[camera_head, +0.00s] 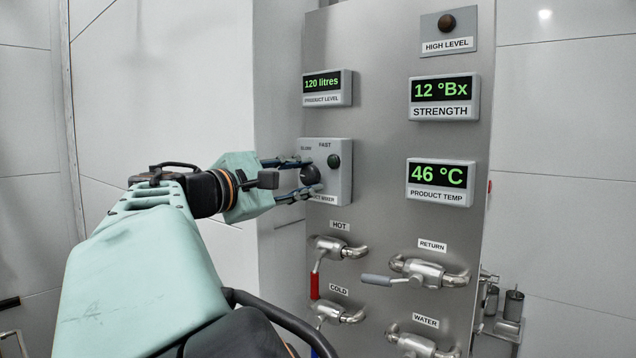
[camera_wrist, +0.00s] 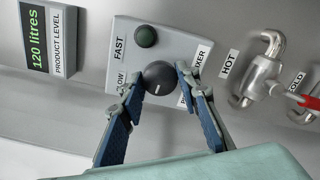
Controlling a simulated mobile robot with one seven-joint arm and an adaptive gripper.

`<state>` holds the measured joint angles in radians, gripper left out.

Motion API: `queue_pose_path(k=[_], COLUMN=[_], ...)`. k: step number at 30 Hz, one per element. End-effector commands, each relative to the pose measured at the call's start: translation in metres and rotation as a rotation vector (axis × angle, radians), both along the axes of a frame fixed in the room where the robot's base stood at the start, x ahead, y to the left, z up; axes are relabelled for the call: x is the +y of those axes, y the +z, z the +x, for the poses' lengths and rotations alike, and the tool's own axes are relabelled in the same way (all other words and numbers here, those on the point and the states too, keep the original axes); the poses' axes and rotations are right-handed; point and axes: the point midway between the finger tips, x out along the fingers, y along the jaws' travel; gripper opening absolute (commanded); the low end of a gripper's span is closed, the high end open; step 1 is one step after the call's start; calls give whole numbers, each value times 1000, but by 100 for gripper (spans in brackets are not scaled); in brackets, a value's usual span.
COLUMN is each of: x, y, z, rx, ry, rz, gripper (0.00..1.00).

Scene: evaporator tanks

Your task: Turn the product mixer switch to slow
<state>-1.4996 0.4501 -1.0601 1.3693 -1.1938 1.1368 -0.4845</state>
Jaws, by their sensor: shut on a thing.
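The product mixer switch is a round black knob (camera_wrist: 158,78) with a white pointer mark, on a grey box (camera_head: 341,165) on the steel panel. My gripper (camera_head: 306,177) is at the box. Its two blue-padded fingers stand on either side of the knob in the wrist view (camera_wrist: 158,80), shut on it. The fingers partly cover the SLOW lettering and the PRODUCT MIXER label. The white mark is short and its exact setting is hard to tell.
Below the box are pipe valves marked HOT (camera_head: 338,247), COLD (camera_head: 340,313), RETURN (camera_head: 430,272) and WATER (camera_head: 422,345). The HOT valve has a red handle (camera_head: 315,285). Displays for product level (camera_head: 327,88), strength (camera_head: 444,97) and product temperature (camera_head: 440,182) sit on the panel.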

Motion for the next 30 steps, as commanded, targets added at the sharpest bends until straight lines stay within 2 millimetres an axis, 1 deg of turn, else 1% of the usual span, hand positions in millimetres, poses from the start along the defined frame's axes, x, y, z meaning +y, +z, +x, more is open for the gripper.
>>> queue_pose_path(k=[1, 3, 18, 24, 30], x=[-1, 0, -1, -1, 0], y=[-4, -6, -5, -3, -2], z=[0, 0, 0, 0, 0], rx=[-19, -47, -299, -374, -418], ry=[-1, -1, -1, -1, -1], rz=[23, 59, 383, 477, 535], gripper=[6, 6, 6, 6, 6])
